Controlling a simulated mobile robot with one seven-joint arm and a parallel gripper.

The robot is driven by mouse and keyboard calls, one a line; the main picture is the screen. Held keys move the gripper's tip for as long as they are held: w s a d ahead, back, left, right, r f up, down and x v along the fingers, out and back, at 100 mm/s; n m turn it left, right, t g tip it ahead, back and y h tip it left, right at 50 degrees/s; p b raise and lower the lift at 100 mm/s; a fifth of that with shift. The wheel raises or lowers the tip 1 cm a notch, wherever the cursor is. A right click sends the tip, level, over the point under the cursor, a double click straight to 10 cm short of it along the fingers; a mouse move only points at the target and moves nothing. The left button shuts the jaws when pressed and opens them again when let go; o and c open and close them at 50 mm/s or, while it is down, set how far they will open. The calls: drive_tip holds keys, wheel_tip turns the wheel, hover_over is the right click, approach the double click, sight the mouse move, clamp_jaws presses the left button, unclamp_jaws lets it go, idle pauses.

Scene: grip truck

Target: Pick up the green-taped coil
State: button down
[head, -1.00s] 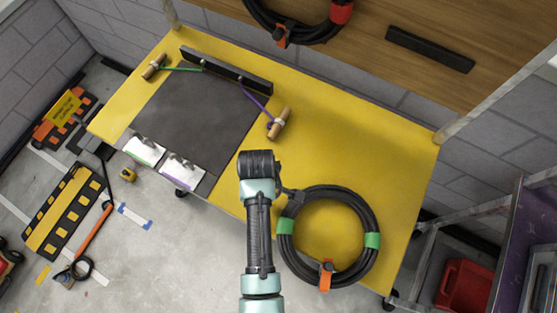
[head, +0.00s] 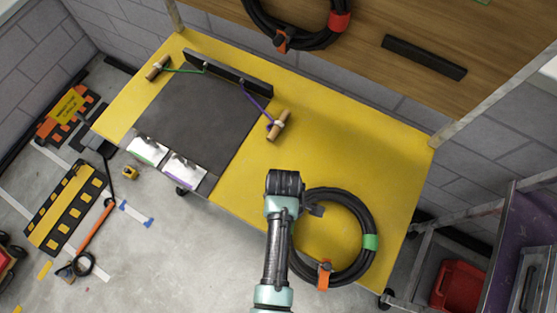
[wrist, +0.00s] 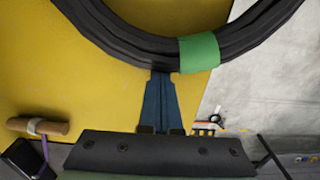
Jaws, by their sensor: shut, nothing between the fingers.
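The green-taped coil is a black cable ring (head: 362,210) lying on the yellow tabletop (head: 330,130) near its front right. A green tape band (head: 370,242) shows on its right side, and an orange clip (head: 324,274) at its front. My arm hides its left side. My gripper (head: 316,210) is at the coil's upper left, over or beside the cable. In the wrist view, the blue fingers (wrist: 161,78) are shut and empty. Their tips meet the edge of the cable (wrist: 130,38) beside a green tape band (wrist: 199,53); I cannot tell whether they touch.
A dark mat (head: 195,115) with wooden-handled cords covers the table's left part. Another black coil with red tape (head: 339,21) hangs on the wooden board behind. A metal rack (head: 480,225) with a red can stands right. The table's middle and back right are clear.

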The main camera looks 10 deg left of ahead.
sight(320, 233)
drive_tip(key=s+d, duration=0.1)
drive_tip(key=d, duration=0.3)
drive_tip(key=s+d+p, duration=0.1)
drive_tip(key=d, duration=0.2)
drive_tip(key=s+d+p, duration=0.1)
drive_tip(key=s+d, duration=0.1)
drive_tip(key=d, duration=0.2)
drive_tip(key=shift+d, duration=0.3)
drive_tip(key=shift+a, duration=0.15)
